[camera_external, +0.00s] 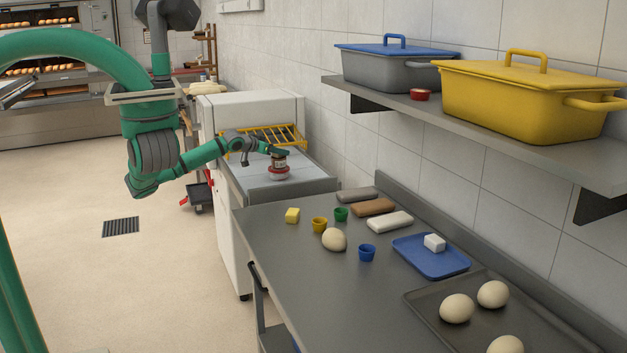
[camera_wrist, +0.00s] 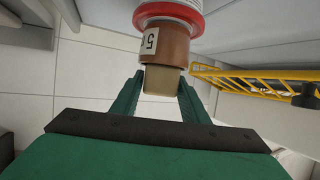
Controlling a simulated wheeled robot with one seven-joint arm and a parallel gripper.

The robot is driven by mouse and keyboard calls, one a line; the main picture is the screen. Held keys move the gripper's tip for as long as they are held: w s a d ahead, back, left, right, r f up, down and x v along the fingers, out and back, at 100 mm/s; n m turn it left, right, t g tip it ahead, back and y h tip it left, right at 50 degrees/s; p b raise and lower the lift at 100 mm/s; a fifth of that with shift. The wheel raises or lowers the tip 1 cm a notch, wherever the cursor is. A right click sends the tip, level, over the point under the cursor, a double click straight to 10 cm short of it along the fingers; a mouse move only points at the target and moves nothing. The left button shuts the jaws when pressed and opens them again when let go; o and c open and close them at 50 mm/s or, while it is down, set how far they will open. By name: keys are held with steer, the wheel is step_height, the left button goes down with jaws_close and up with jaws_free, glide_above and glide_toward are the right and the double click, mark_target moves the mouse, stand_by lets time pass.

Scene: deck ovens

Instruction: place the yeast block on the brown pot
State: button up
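The brown pot (camera_wrist: 165,44), labelled with a 5, shows in the wrist view with the picture upside down. It also shows small in the external view (camera_external: 280,162), on the grey top of the low white cabinet. A tan block (camera_wrist: 162,81), which looks like the yeast block, is between my fingers, right at the pot's top. The wrist view does not show clearly whether it rests on the pot. My gripper (camera_wrist: 161,84) points down over the pot, its fingers close along both sides of the block.
A red-and-white round object (camera_external: 278,173) is directly under the pot. A yellow rack (camera_external: 262,138) stands close behind. The steel table (camera_external: 300,262) holds colored cups, dough balls, loaf-like blocks and a blue tray (camera_external: 430,262) with a white block. A shelf (camera_external: 480,115) with two lidded bins overhangs the right.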

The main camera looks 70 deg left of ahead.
steer(key=shift+o, duration=0.9)
steer(key=shift+s+r, duration=0.1)
steer(key=shift+r, duration=0.1)
steer(key=v, duration=1.2)
steer(key=shift+d, duration=0.15)
steer(key=shift+w, duration=0.2)
steer(key=shift+s, duration=0.1)
